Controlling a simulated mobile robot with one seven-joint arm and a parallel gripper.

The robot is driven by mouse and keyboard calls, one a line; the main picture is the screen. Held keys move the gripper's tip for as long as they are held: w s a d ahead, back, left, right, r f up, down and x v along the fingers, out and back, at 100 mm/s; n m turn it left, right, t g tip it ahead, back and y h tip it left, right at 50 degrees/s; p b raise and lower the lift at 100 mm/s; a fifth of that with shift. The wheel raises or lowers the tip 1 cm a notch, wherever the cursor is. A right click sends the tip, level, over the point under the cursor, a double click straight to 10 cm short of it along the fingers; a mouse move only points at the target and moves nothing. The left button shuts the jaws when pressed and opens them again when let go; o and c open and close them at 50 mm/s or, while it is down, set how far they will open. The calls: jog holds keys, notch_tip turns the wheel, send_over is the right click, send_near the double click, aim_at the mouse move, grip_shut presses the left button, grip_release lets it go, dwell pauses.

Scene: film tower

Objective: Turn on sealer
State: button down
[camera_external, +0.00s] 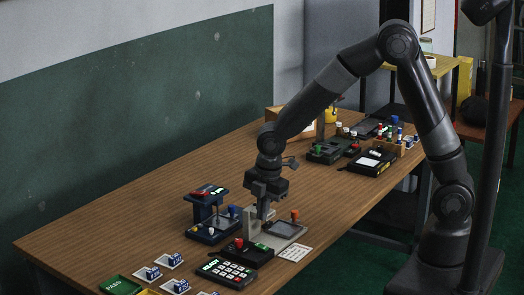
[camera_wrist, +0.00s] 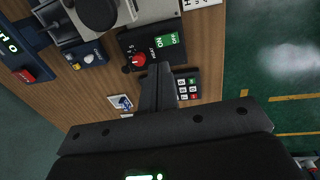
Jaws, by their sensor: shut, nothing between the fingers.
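The sealer's black control box (camera_external: 256,255) sits on the wooden table beside a grey metal plate (camera_external: 284,229). In the wrist view the box (camera_wrist: 130,45) carries a red knob (camera_wrist: 137,60) marked HEAT and a green switch panel (camera_wrist: 168,41) lettered ON and OFF. I cannot tell which way the switch is set. My gripper (camera_external: 263,216) points down, shut and empty, close above the box. In the wrist view its closed fingers (camera_wrist: 157,70) end just beside the red knob, below the green switch in the picture. I cannot tell whether they touch the box.
A keypad (camera_external: 228,271) with a green display stands in front of the box. A blue device (camera_external: 206,212) stands to the left. Small blue-and-white items (camera_external: 152,273) and a green tray (camera_external: 120,285) lie near the front left. The table's middle, toward the back, is clear.

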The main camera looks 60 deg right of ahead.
aim_at(259, 244)
jog(key=f, duration=0.5)
jog(key=w+f, duration=0.1)
jog(key=f, duration=0.2)
jog(key=shift+w, duration=0.1)
jog(key=shift+f+g, duration=0.2)
jog(key=shift+g, duration=0.1)
jog(key=shift+s+r, duration=0.1)
jog(key=shift+s, duration=0.7)
jog(key=shift+r, duration=0.1)
notch_tip(259, 244, up, 14)
jog(key=s, duration=0.2)
dwell(0.3)
